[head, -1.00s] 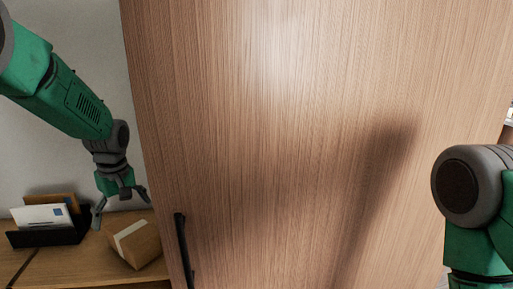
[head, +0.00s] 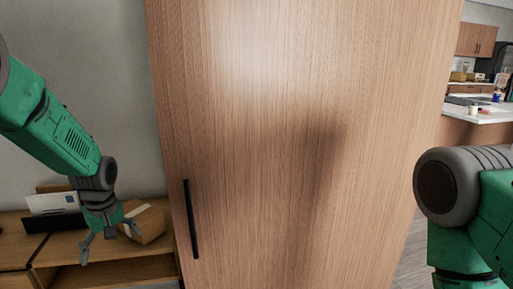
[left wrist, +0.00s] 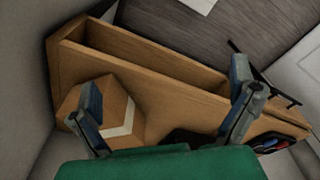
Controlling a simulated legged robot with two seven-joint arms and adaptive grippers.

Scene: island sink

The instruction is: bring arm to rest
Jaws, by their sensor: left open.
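My left arm comes in from the left in the head view. My left gripper (head: 108,245) is open and empty, with its fingers pointing down in front of a wooden desk. The left wrist view shows the two spread fingers (left wrist: 165,115) with nothing held between them. A cardboard box (left wrist: 118,105) shows beside and partly behind one finger there. My right arm (head: 465,205) shows at the right edge of the head view, and its gripper is out of the picture.
A tall wooden cabinet door (head: 290,120) with a black handle (head: 191,220) fills the middle. The desk (head: 105,268) at left bears a cardboard box (head: 149,224) and a letter holder (head: 55,221). A kitchen counter (head: 490,113) stands far right.

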